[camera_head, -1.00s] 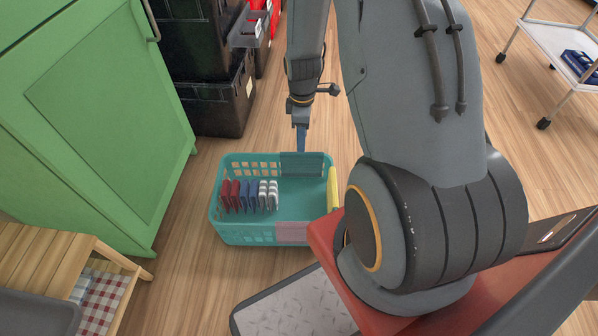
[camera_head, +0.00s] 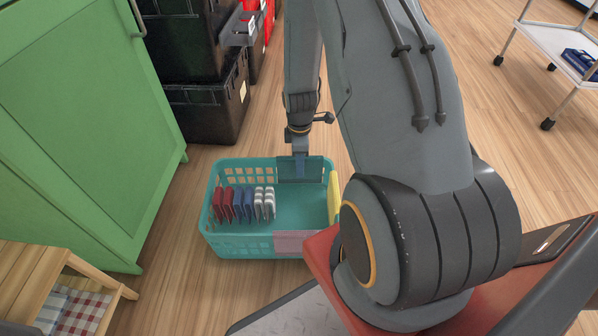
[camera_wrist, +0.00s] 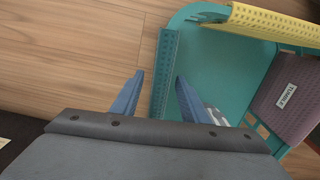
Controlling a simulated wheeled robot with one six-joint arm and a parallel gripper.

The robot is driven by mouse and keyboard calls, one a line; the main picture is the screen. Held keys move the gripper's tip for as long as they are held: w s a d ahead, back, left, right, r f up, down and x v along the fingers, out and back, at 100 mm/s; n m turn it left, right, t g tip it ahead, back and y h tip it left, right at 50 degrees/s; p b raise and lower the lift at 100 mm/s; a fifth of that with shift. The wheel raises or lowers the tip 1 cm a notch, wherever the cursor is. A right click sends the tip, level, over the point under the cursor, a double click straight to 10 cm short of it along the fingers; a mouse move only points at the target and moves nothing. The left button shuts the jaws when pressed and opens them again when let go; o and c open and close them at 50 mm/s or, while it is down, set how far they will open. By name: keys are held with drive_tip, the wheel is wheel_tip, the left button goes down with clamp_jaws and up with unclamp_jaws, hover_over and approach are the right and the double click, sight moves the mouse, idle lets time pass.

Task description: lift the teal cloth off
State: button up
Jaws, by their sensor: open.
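The teal cloth (camera_head: 316,170) hangs folded over the far rim of a teal basket (camera_head: 227,246). In the wrist view the cloth (camera_wrist: 168,55) is a narrow dotted strip seen from above. My gripper (camera_head: 299,163) is at the far rim, level with the cloth. In the wrist view my gripper (camera_wrist: 159,77) is open, with one blue finger on each side of the cloth's line. The fingers look apart from the cloth. Their exact depth is hard to tell.
A yellow cloth (camera_head: 333,197) hangs on the basket's right rim and a pink cloth (camera_head: 297,242) on its near rim. Folded red, blue and white cloths (camera_head: 243,205) stand inside. A green cabinet (camera_head: 80,120) is left; black totes (camera_head: 215,105) stand behind. Wooden floor lies right of my arm.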

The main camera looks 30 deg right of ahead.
drive_tip(key=shift+f+b, duration=0.3)
drive_tip(key=shift+f, duration=0.6)
clamp_jaws()
drive_tip(key=shift+r, duration=0.1)
